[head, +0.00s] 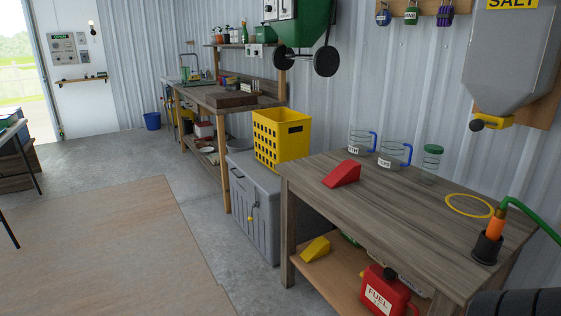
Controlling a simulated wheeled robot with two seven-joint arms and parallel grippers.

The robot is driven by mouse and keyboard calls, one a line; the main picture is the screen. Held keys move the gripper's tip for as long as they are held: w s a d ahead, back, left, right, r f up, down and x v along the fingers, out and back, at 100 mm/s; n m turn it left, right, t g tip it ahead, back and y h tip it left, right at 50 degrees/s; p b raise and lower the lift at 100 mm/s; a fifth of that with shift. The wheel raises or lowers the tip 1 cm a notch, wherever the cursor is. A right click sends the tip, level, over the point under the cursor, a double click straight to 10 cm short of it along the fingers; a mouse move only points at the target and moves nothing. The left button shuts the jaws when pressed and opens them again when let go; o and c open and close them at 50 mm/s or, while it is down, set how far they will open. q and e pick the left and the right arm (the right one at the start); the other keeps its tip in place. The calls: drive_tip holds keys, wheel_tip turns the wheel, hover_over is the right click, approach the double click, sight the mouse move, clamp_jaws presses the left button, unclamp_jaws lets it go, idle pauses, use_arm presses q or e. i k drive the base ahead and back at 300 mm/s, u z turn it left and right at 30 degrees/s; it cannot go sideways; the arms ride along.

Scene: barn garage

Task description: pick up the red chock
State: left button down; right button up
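The red chock (342,174) is a wedge lying on the near left part of the grey wooden table (410,214), close to its left edge. Its top slopes down toward the left front. Nothing touches it from above. Neither of my grippers shows in the head view. A dark ribbed part at the bottom right corner looks like a piece of my own arm, and no fingers are visible on it.
Two clear jugs with blue handles (394,155), a green-lidded jar (431,163), a yellow ring (470,206) and a black holder with an orange-handled tool (488,247) share the tabletop. A yellow wedge (315,249) and red fuel can (385,292) sit on the lower shelf. A yellow crate (281,137) stands left.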

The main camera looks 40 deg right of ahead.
sight(348, 171)
drive_tip(key=z, duration=0.05)
drive_tip(key=i, duration=2.45)
drive_tip(key=z, duration=1.65)
drive_tip(key=i, duration=1.15)
drive_tip(key=z, duration=1.15)
